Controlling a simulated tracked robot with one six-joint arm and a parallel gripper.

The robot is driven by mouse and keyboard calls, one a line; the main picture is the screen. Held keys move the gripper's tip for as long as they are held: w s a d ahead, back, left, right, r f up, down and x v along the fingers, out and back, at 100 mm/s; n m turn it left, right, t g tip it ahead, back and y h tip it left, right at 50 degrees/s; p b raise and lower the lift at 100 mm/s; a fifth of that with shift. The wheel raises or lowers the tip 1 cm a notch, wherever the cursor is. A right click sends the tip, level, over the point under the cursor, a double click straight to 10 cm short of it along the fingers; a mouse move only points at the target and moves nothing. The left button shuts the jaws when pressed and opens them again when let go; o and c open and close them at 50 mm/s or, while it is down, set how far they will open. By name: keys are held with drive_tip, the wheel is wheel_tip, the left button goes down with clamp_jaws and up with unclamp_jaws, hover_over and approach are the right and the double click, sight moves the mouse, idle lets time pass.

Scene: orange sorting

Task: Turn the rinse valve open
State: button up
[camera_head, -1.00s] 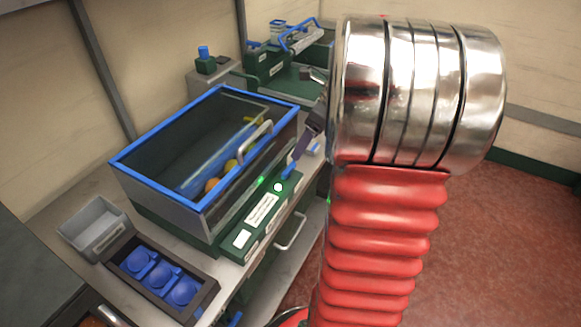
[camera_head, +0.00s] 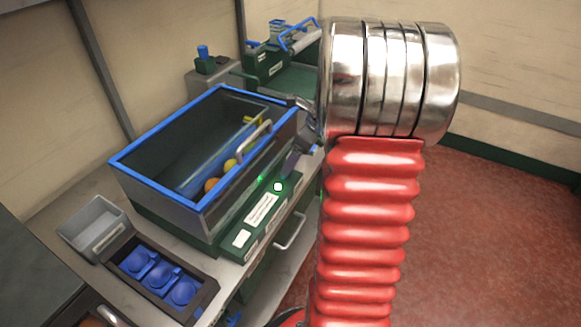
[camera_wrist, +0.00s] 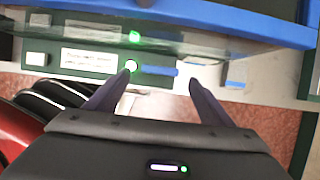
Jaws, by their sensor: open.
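The rinse valve looks to be the blue bar handle (camera_wrist: 158,71) on the green front panel (camera_wrist: 85,62) of the wash tank, beside a lit round button (camera_wrist: 131,66). In the wrist view it lies crosswise just beyond and between my gripper's fingertips (camera_wrist: 163,78). My gripper is open, with nothing between its fingers. In the head view my gripper (camera_head: 292,160) hangs at the panel's far end and hides the blue handle. The button (camera_head: 278,187) shows there. I cannot tell whether a finger touches the handle.
The clear tank (camera_head: 150,182) with a blue rim holds several oranges and yellow fruit. A metal handle (camera_head: 254,138) sticks out on its near side. A grey bin (camera_head: 92,228) and a dark tray (camera_head: 196,311) of blue cups stand at left. Red floor is free at right.

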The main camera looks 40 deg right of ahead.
drive_tip(key=shift+x, duration=2.7)
drive_tip(key=c, duration=1)
